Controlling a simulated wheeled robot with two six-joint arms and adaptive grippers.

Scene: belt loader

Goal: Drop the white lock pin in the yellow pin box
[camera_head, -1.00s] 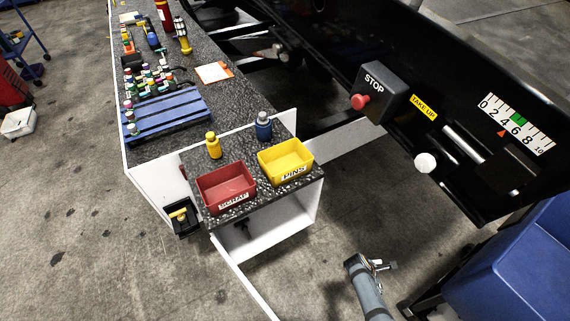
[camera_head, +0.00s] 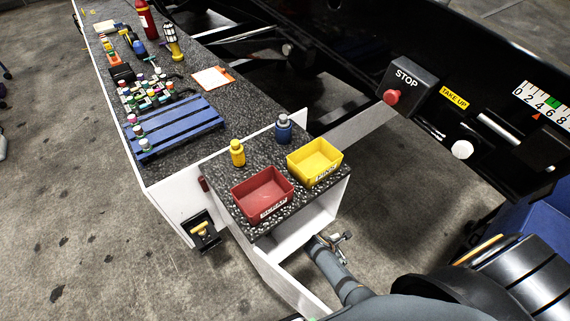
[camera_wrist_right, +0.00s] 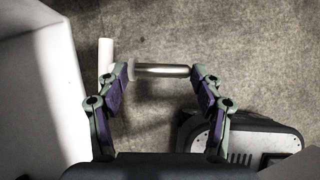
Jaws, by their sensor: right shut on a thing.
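The yellow pin box (camera_head: 326,178) sits at the near right end of the speckled bench top, with its open top up. My right gripper (camera_head: 338,242) is low, beside the bench's near end and below the box's level. In the right wrist view my right gripper (camera_wrist_right: 162,86) is shut on the white lock pin. The pin's metal shaft (camera_wrist_right: 163,71) spans between the fingers, and its white handle (camera_wrist_right: 105,56) sticks out at the left. In the head view the pin is too small to make out clearly. My left gripper is not in view.
A red box (camera_head: 262,218) stands left of the yellow box. A yellow bottle (camera_head: 237,153) and a blue bottle (camera_head: 283,129) stand behind them. The bench's white end panel (camera_head: 285,275) is close to my right gripper. A STOP box (camera_head: 406,78) is on the black machine.

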